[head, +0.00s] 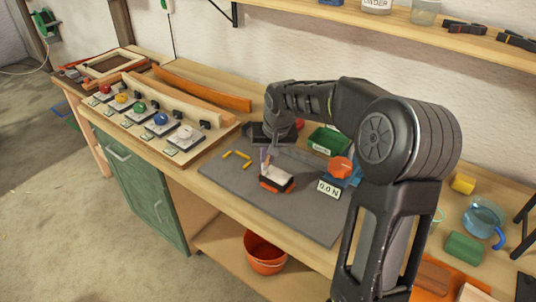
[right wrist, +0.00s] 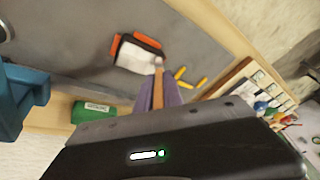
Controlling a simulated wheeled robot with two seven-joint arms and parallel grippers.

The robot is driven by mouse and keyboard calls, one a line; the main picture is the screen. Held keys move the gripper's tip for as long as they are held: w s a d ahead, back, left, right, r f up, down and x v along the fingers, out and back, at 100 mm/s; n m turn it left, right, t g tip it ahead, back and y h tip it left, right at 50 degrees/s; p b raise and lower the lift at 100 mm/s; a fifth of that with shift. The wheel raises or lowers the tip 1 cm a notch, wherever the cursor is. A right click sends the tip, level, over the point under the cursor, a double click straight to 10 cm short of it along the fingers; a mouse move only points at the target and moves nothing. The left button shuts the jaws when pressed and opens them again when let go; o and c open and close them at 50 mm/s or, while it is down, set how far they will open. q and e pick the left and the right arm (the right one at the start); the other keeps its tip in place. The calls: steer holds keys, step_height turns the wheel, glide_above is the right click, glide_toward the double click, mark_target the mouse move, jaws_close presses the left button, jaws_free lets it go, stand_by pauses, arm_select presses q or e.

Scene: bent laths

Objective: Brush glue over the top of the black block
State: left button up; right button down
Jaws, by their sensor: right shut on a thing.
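The black block (head: 277,180) lies on the grey mat (head: 225,175), with orange pieces at its ends and a white covering on most of its top. It also shows in the right wrist view (right wrist: 139,53), with dark edges around the white. My right gripper (head: 267,153) is shut on a brush (right wrist: 158,77) with a wooden handle. The brush tip points down at the block, at one edge of the white top. I cannot tell whether it touches. My left gripper is in neither view.
Several yellow pegs (head: 245,155) lie left of the block. Behind and right are a green box (head: 325,140), a blue device with an orange knob (head: 342,167) and a readout (head: 329,188). A panel of coloured knobs (head: 160,120) stands left. A jug (head: 482,218) stands right.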

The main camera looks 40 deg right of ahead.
steer(key=shift+s, duration=0.1)
steer(key=shift+s+d+r+b, duration=0.1)
steer(key=shift+s+d+b, duration=0.2)
steer(key=shift+s, duration=0.6)
steer(key=shift+s+d+b, duration=0.2)
steer(key=shift+s+d, duration=0.1)
steer(key=shift+s, duration=0.6)
steer(key=shift+s, duration=0.1)
steer(key=s, duration=0.1)
steer(key=s+d+b, duration=0.1)
steer(key=s, duration=0.1)
steer(key=shift+s, duration=0.25)
steer(key=shift+w+a, duration=0.3)
steer(key=shift+w, duration=0.65)
steer(key=shift+w+a, duration=0.25)
steer(key=shift+w, duration=0.7)
